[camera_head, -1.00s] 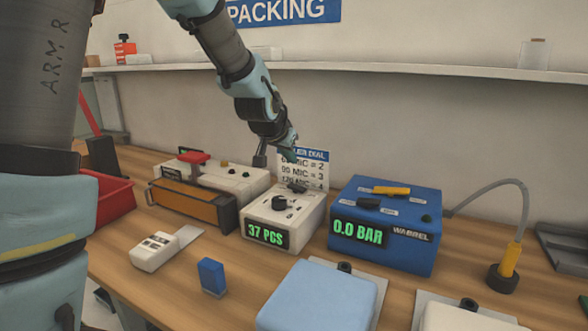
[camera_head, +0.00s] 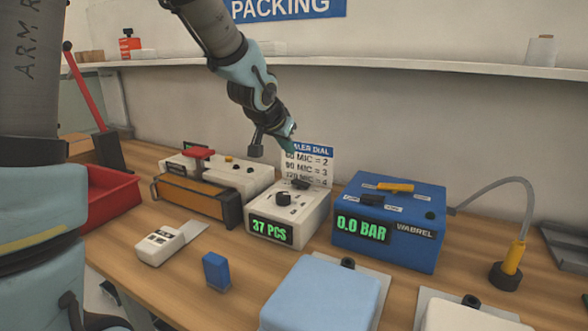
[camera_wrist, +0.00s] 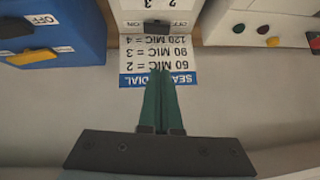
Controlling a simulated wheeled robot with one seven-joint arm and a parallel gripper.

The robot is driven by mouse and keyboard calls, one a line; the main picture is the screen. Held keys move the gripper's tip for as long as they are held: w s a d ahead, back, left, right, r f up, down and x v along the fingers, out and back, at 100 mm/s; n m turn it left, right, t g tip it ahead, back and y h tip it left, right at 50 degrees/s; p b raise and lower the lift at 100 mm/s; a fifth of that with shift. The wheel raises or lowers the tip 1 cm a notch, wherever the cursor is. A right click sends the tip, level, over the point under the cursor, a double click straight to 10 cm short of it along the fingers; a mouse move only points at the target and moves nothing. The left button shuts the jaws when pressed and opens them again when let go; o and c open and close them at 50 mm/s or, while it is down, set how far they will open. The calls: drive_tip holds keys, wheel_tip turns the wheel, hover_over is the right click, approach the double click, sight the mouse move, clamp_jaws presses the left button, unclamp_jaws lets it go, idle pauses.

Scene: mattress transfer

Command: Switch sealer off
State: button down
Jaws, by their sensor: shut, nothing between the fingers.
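A white box with a black dial (camera_head: 284,199) and a green "37 PCS" display (camera_head: 271,230) stands in the middle of the bench. A small black rocker switch (camera_wrist: 157,27) marked ON and OFF is on its top, by the card; its position is unclear. The sealer dial card (camera_head: 309,163) stands upright behind this box and shows upside down in the wrist view (camera_wrist: 158,55). My gripper (camera_head: 290,151) is above and behind the box, by the card. In the wrist view its green fingers (camera_wrist: 161,72) are together and empty, apart from the switch.
A blue box (camera_head: 390,222) reading "0.0 BAR" stands to the right, with a yellow lever (camera_head: 395,187).

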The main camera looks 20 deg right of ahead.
drive_tip(key=shift+a+r, duration=0.1)
drive_tip(key=shift+a, duration=0.1)
idle(0.5)
drive_tip(key=b, duration=0.2)
hover_over(297, 181)
drive_tip(key=s+a, duration=0.1)
drive_tip(key=s, duration=0.1)
wheel_tip(297, 181, down, 7)
drive_tip(key=shift+s+a+f, duration=0.1)
drive_tip(key=f, duration=0.3)
drive_tip(key=shift+w+f, duration=0.1)
drive_tip(key=shift+w, duration=0.1)
drive_tip(key=shift+a+f, duration=0.15)
drive_tip(key=shift+f, duration=0.2)
drive_tip(key=shift+w, duration=0.1)
drive_tip(key=shift+w+a+f+b, duration=0.1)
drive_tip(key=shift+f+b, duration=0.2)
drive_tip(key=shift+f, duration=0.05)
